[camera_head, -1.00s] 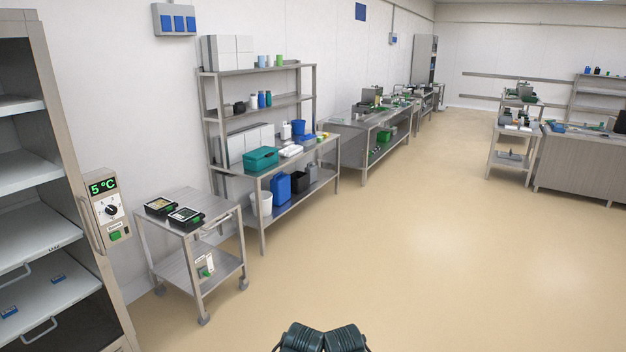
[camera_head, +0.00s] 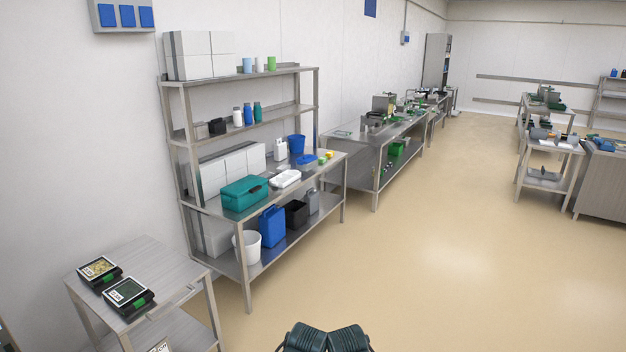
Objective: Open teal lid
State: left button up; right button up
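A teal box with a lid (camera_head: 243,193) sits on the middle level of a steel shelf bench (camera_head: 228,212), toward its near left end. The lid looks closed, with a dark latch or handle on its right side. The box is some distance ahead and to the left of me. At the bottom centre two dark ribbed shapes, part of my own body, show. Neither of my grippers is in view.
A steel cart (camera_head: 165,258) with two black devices stands at the near left. A white bucket (camera_head: 247,248), a blue canister (camera_head: 272,226) and a black bin (camera_head: 296,213) sit on the bench's lower shelf. The floor (camera_head: 430,260) to the right is clear.

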aim_at(250, 183)
jog(key=i, duration=3.45)
jog(key=u, duration=0.3)
